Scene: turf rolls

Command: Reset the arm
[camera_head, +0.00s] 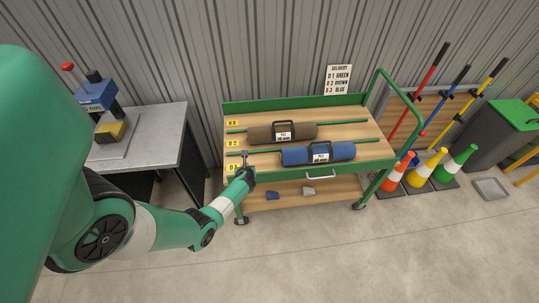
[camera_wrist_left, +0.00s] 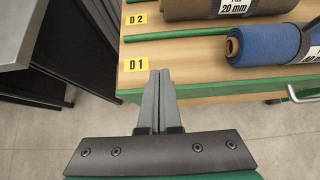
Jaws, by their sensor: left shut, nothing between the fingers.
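My left gripper (camera_head: 246,158) is at the front left corner of the green cart, near the D1 label. In the left wrist view its two grey fingers (camera_wrist_left: 159,90) are together and empty. They point toward the cart edge just below the yellow D1 label (camera_wrist_left: 149,65). My left arm (camera_head: 165,226) stretches in from the left of the head view. My right gripper is not in view.
The cart (camera_head: 318,172) holds a brown roll (camera_head: 262,133) and a blue roll (camera_head: 335,152) with carry handles. A grey table (camera_head: 165,135) stands to the left. Colored cones (camera_head: 425,166) and tools stand at the right. Front floor (camera_head: 340,260) is clear.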

